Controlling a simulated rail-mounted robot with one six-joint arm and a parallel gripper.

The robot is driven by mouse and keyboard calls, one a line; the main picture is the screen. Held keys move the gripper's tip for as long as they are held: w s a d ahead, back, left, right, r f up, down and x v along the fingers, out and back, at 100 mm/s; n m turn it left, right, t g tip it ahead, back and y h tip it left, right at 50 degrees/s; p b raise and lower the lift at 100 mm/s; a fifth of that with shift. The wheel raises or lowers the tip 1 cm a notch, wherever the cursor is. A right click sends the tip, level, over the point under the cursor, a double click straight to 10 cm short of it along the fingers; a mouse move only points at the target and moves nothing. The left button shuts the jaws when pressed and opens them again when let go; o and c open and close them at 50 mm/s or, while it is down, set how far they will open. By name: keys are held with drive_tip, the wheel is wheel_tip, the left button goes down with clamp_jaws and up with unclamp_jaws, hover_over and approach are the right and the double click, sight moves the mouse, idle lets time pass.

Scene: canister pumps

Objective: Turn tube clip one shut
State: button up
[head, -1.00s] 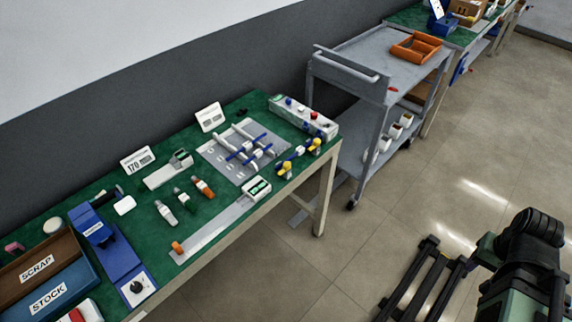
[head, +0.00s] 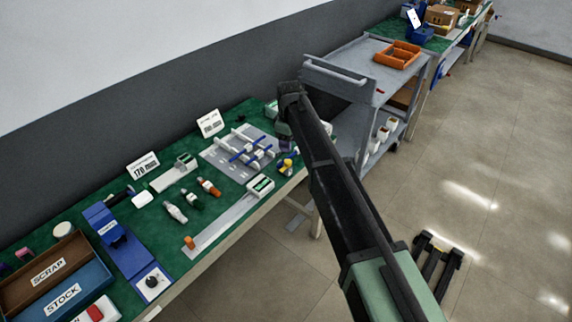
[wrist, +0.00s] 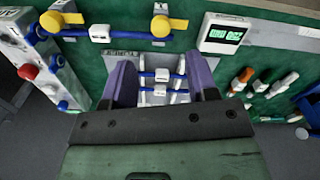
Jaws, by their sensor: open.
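In the head view a grey plate (head: 219,160) on the green bench carries white tubes and blue bars (head: 237,157); I cannot tell which piece is tube clip one. In the wrist view a blue bar with white blocks (wrist: 162,75) lies across the plate, between and beyond my fingers. My gripper (wrist: 161,80) is open, its two purple fingers spread on either side of these pieces. Nothing is held, and contact cannot be judged.
Yellow knobs on a blue pipe (wrist: 130,31) lie beyond the plate in the wrist view. A red knob (wrist: 29,71) is at left. A grey cart (head: 340,65) stands beside the bench.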

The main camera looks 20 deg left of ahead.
sight(289, 161)
wheel_tip(289, 161, down, 9)
drive_tip(key=b, duration=0.7)
drive_tip(key=shift+r, duration=0.2)
drive_tip(key=c, duration=0.9)
